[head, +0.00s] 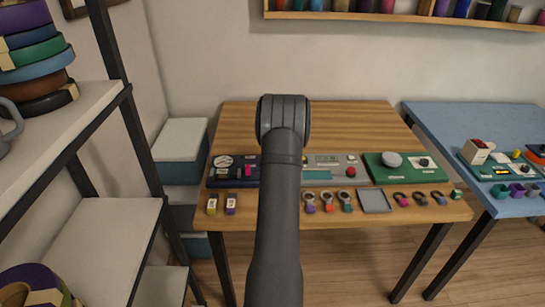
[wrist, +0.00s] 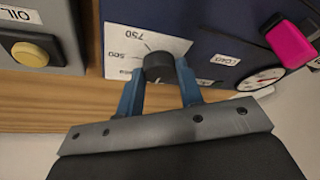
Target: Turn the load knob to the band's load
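In the wrist view a dark round knob (wrist: 158,68) stands on a white dial plate marked 750 and smaller numbers, on a navy panel (wrist: 210,25). The blue fingers of my gripper (wrist: 160,82) lie on both sides of the knob and appear to touch it. The knob's pointer is not clear. A small tag reading LOAD (wrist: 226,60) is right of the dial. In the head view my arm hides the gripper and knob. Several small banded items, such as this one (head: 310,203), lie along the table's front; I cannot tell which is the task's band.
A magenta handle (wrist: 290,42) and a round gauge (wrist: 260,78) sit right of the knob. A grey unit with a yellow button (wrist: 29,54) is at left. In the head view a green panel (head: 430,172) and a grey tray (head: 374,201) are right of my arm.

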